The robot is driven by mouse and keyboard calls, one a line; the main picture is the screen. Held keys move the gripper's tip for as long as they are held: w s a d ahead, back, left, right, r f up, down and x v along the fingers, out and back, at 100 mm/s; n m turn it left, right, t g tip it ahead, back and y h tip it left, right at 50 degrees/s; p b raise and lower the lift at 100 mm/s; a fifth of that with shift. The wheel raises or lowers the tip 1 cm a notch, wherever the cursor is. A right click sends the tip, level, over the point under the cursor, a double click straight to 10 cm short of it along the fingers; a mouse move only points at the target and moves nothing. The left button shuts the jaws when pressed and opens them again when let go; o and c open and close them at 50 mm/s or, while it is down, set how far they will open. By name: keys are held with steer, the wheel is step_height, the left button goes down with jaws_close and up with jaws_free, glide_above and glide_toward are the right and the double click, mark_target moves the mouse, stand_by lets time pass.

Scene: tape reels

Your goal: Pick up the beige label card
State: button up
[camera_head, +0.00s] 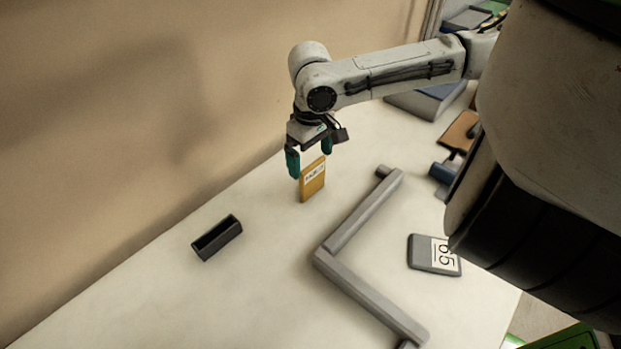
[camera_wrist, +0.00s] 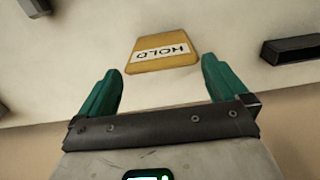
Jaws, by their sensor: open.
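The label card (camera_head: 312,181) is a yellow-orange, beige-like block with a white strip, standing upright on the white table below my gripper. In the wrist view the card (camera_wrist: 162,55) shows its white strip reading "HOLD" upside down. My gripper (camera_head: 309,158) has two green fingers, spread apart and empty. In the wrist view my gripper (camera_wrist: 160,84) has a finger to either side of the card's line, and the card lies just beyond the fingertips. In the head view the fingers are at and just above the card's top edge; I cannot tell whether they touch it.
A black open holder (camera_head: 217,238) sits to the left; it also shows in the wrist view (camera_wrist: 291,48). A grey angled bar (camera_head: 350,228) lies right of the card. A grey plate marked "65" (camera_head: 421,252) lies farther right. The wall borders the table's left.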

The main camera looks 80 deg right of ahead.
mark_target(313, 175)
steer(key=shift+s+a+f, duration=0.15)
steer(key=shift+f, duration=1.35)
steer(key=shift+s+a+f, duration=0.1)
steer(key=shift+f, duration=1.4)
steer(key=c, duration=0.8)
steer(key=shift+o, duration=0.2)
steer(key=shift+r, duration=0.1)
